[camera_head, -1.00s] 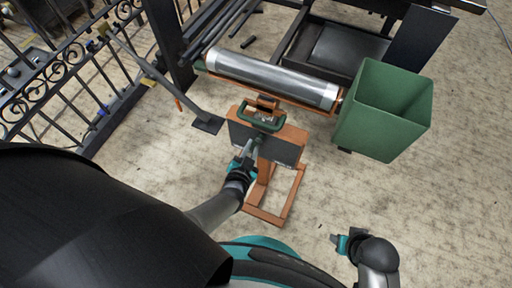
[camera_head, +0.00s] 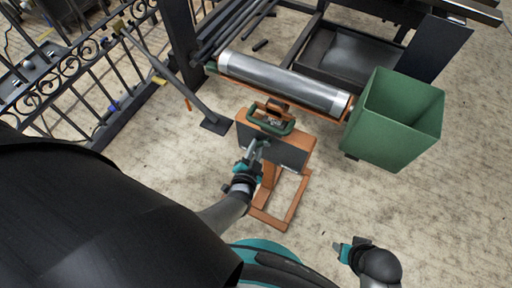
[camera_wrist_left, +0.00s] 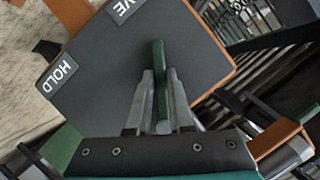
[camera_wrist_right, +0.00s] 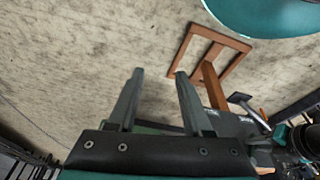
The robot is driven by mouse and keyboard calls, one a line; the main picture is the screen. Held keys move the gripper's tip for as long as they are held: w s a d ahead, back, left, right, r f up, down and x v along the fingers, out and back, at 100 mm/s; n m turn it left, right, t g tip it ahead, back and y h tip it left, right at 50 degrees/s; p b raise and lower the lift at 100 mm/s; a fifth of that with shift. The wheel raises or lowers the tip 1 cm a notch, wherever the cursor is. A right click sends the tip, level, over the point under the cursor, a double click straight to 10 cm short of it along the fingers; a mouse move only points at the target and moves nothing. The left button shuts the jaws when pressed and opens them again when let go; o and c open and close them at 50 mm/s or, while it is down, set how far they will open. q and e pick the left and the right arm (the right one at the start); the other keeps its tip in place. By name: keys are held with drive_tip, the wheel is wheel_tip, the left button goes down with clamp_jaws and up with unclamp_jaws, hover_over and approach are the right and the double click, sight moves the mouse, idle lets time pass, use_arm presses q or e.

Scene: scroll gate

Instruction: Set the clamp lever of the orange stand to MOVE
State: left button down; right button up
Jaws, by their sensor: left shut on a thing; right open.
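The orange stand (camera_head: 299,200) is in the middle of the head view, with a dark panel (camera_head: 290,154) on it. In the left wrist view the panel (camera_wrist_left: 105,70) carries a HOLD label (camera_wrist_left: 57,75) at the left and a partly cut-off label ending in "VE" (camera_wrist_left: 123,8) at the top. My left gripper (camera_head: 257,152) is at the panel. Its fingers (camera_wrist_left: 161,78) are shut on the green clamp lever (camera_wrist_left: 159,62), which points up in that view, to the right of both labels. My right gripper (camera_head: 337,246) is open and empty above the floor, away from the stand.
A dark post with a foot (camera_head: 215,125) and an ornate iron gate (camera_head: 75,85) are at the left. The floor at the right front is clear.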

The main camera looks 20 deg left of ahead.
use_arm(q)
drive_tip(key=c, duration=0.8)
unclamp_jaws()
drive_tip(key=shift+s+r, duration=0.1)
drive_tip(key=shift+s, duration=0.05)
drive_tip(key=p+v, duration=0.6)
drive_tip(key=v, duration=0.9)
use_arm(e)
drive_tip(key=s+d+f, duration=0.5)
drive_tip(key=s+f, duration=0.2)
drive_tip(key=f, duration=0.3)
drive_tip(key=shift+s+g+h, duration=0.3)
drive_tip(key=shift+s, duration=0.05)
drive_tip(key=shift+d, duration=0.1)
